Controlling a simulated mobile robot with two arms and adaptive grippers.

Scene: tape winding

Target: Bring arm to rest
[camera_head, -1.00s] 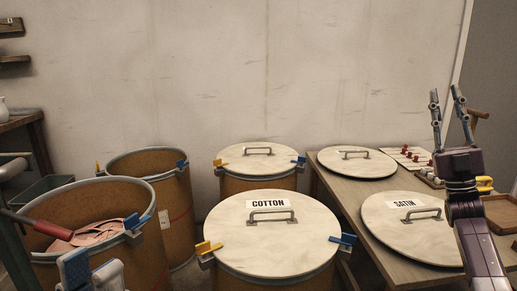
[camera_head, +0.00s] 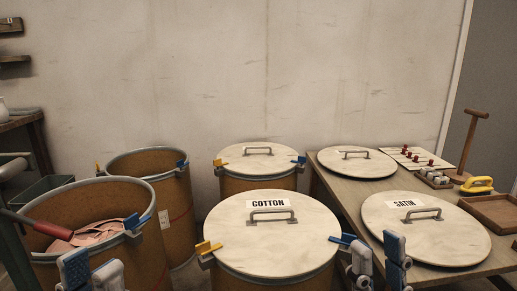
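My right gripper (camera_head: 378,258) is low at the bottom edge, right of the front cotton drum and in front of the table. Its two fingers stand apart with nothing between them. My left gripper (camera_head: 91,270) is at the bottom left, in front of the open front drum. Its fingertips point up and are apart, with nothing seen between them. The rest of both grippers and both arms is cut off by the bottom edge.
Front left, an open drum (camera_head: 150,232) holds pink cloth (camera_head: 92,233). Another open drum (camera_head: 178,208) stands behind. The COTTON lid (camera_head: 270,240) covers a front drum; another lidded drum (camera_head: 260,160) is behind. The table (camera_head: 335,190) bears the SATIN lid (camera_head: 425,238), another lid (camera_head: 357,163) and a tray (camera_head: 490,213).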

